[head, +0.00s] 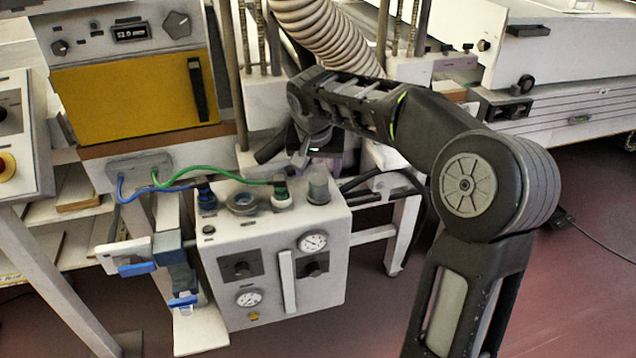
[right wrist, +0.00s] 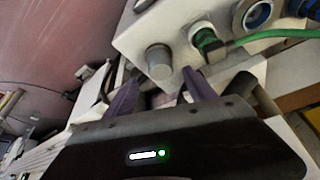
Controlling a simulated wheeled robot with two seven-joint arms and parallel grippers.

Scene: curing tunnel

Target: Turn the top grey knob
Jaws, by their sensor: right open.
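The grey knob (head: 318,186) stands upright on the top face of a white control box (head: 272,240), at its right rear corner in the head view. In the right wrist view the knob (right wrist: 158,62) shows as a short grey cylinder. My right gripper (right wrist: 159,78) is open, its two purple fingers apart with the knob's end in line with the gap. I cannot tell whether either finger touches it. In the head view the right gripper (head: 318,162) is just behind the knob, partly hidden by its own wrist. My left gripper is not in view.
A green hose connector (head: 281,196) stands close beside the knob, with a grey ring fitting (head: 241,203) and a blue connector (head: 206,197) farther left. A ribbed duct (head: 320,30) hangs behind; a yellow-doored oven (head: 130,100) stands at left.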

